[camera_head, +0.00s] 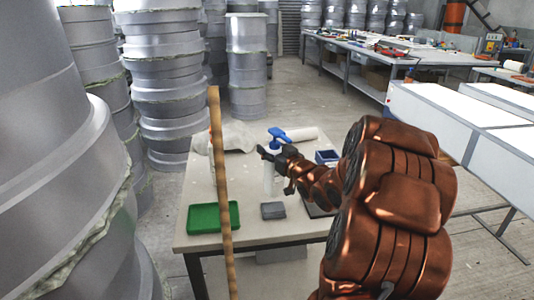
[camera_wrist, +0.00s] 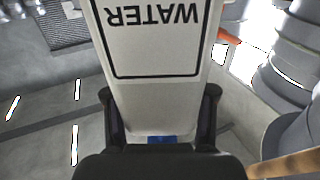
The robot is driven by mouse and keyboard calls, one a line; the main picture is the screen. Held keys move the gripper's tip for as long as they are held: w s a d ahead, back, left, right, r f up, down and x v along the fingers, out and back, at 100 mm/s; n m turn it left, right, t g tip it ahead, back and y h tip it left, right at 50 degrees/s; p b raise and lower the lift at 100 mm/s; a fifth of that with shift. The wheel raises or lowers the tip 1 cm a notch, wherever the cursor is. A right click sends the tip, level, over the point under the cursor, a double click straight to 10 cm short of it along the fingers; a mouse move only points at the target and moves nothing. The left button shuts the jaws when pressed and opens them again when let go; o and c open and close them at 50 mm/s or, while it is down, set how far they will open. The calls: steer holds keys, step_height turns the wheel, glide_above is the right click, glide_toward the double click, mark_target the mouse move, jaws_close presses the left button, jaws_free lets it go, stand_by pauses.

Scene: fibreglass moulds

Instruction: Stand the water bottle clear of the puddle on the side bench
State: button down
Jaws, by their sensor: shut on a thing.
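The water bottle (camera_head: 269,182) is pale, with a blue spray head (camera_head: 279,134), above the side bench (camera_head: 255,236) in the head view. My gripper (camera_head: 268,155) is shut on it just below the spray head. In the wrist view, the bottle (camera_wrist: 155,100) fills the middle, its WATER label upside down, with the fingers of my gripper (camera_wrist: 160,93) on either side. The bottle looks about upright. I cannot tell whether its base touches the bench. I cannot make out the puddle.
A green tray (camera_head: 207,218), a grey block (camera_head: 273,210), a pale cloth (camera_head: 232,137), a white roll (camera_head: 303,135) and a blue box (camera_head: 327,156) share the bench. A wooden pole (camera_head: 221,190) rises in the foreground. Grey moulds (camera_head: 165,85) stand behind and left.

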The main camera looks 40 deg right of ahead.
steer(key=w+d+f, duration=0.2)
steer(key=w, duration=0.3)
steer(key=w+d+f+p, duration=0.1)
steer(key=w+d+f, duration=0.1)
steer(key=w, duration=0.3)
steer(key=shift+w+d+f, duration=0.15)
steer(key=shift+d+f, duration=0.15)
steer(key=shift+d, duration=0.55)
steer(key=shift+f, duration=0.2)
steer(key=shift+c, duration=1.8)
jaws_free()
steer(key=shift+r, duration=0.15)
steer(key=s+a, duration=0.1)
steer(key=s, duration=1.1)
steer(key=shift+a+b, duration=0.2)
steer(key=shift+b, duration=0.2)
